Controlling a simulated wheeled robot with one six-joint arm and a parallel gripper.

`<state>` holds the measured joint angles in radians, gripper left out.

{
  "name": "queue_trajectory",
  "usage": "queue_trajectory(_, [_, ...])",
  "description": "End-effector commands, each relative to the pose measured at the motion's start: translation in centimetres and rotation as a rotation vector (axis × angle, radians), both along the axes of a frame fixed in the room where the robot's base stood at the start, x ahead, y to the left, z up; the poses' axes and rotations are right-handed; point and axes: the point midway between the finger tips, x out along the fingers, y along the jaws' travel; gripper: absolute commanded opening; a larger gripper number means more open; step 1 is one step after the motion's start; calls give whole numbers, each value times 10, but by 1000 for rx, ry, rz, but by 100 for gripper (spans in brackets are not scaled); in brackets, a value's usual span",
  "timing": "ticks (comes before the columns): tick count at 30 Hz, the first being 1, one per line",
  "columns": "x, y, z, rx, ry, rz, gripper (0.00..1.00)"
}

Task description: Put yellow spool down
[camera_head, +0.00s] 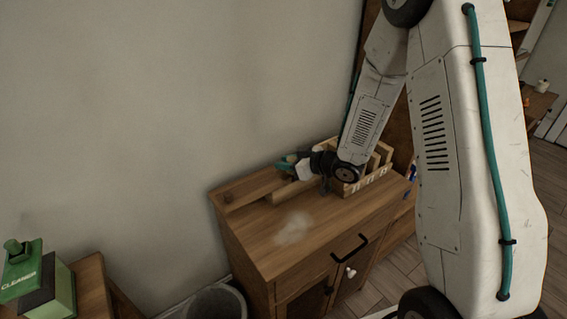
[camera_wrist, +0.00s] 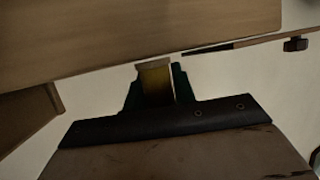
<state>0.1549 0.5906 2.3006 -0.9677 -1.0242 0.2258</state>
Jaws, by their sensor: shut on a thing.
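My gripper (camera_head: 289,163) is over the back left part of a wooden cabinet (camera_head: 290,240). In the wrist view my gripper (camera_wrist: 157,84) is shut on the yellow spool (camera_wrist: 156,86), with a dark green finger on each side of it. The spool has a pale brown end and a dull yellow middle. Its lower part is hidden by the gripper. A wooden surface lies close beyond the spool in the wrist view; I cannot tell whether they touch. In the head view I cannot make out the spool.
A wooden crate (camera_head: 352,187) with slats stands on the cabinet close beside my gripper. A pale smudge (camera_head: 293,229) marks the bare cabinet top in front. A green cleaner container (camera_head: 42,285) stands at the lower left. A round bin (camera_head: 217,303) is on the floor by the cabinet.

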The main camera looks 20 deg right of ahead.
Motion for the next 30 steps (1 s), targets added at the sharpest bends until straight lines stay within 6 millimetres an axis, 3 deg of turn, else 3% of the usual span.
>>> queue_trajectory(23, [-1, -3, -17, -2, 5, -5, 5])
queue_trajectory(24, [-2, -3, -18, -3, 7, -4, 35])
queue_trajectory(30, [-3, -3, -20, -3, 12, -2, 35])
